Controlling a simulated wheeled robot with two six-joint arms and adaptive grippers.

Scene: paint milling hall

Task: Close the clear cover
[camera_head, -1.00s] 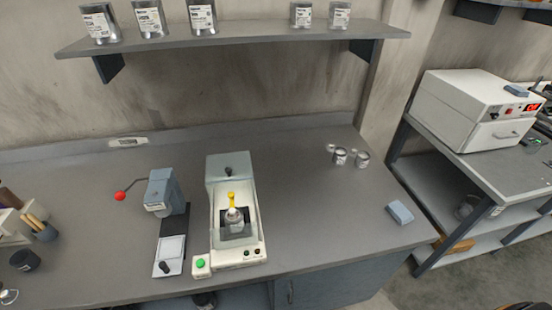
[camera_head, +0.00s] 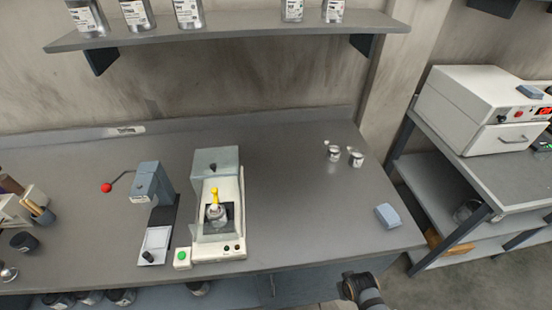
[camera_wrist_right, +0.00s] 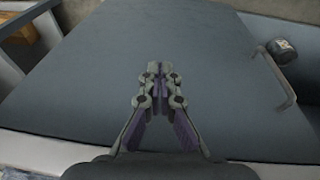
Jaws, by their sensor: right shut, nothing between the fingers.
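The white milling machine (camera_head: 234,252) stands on the bench left of the middle in the head view. Its clear cover (camera_head: 217,160) is at the machine's rear, with a dark knob on it; how far it is tilted is hard to tell. A small metal cup with a yellow-topped piece (camera_head: 215,197) sits in the machine's opening. In the right wrist view my right gripper (camera_wrist_right: 160,72) is shut and empty, in front of a blue-grey cabinet door. Part of my right arm shows at the head view's bottom edge, well right of the machine. My left gripper is not in view.
A grey stand device with a red-ball lever (camera_head: 107,188) is left of the machine. Two small metal cups (camera_head: 356,159) and a blue block (camera_head: 387,216) are to the right. A shelf of cans (camera_head: 230,35) hangs above.

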